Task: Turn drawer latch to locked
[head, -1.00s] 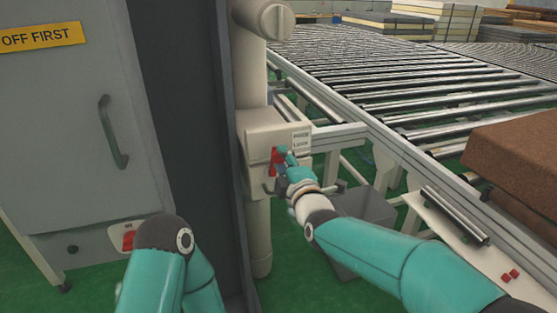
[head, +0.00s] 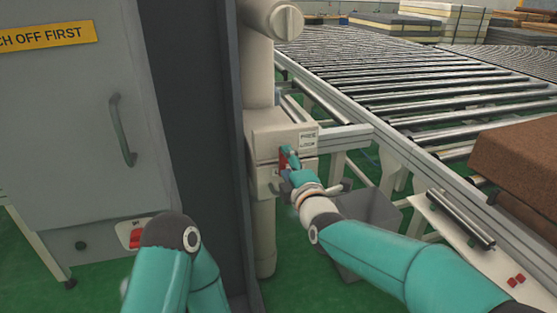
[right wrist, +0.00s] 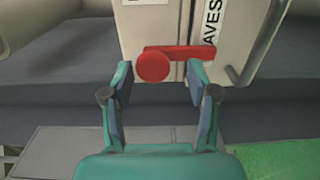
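A red latch (head: 283,161) is on the front of a cream box (head: 276,138) fixed to a post; a label with FREE and LOCK (head: 307,140) is beside it. In the right wrist view the latch's round knob (right wrist: 152,67) and bar (right wrist: 200,52) show, with the bar crossing the gap between the box face and the drawer front (right wrist: 240,35). My right gripper (head: 290,160) is at the latch; in the wrist view its fingers (right wrist: 157,82) are apart, with the knob between them and no clear contact. My left gripper is out of view.
A grey cabinet (head: 70,120) with a handle and a dark upright panel (head: 190,130) stand left of the box. A roller conveyor (head: 420,95) lies behind and right. A grey bin (head: 368,215) is below my right forearm.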

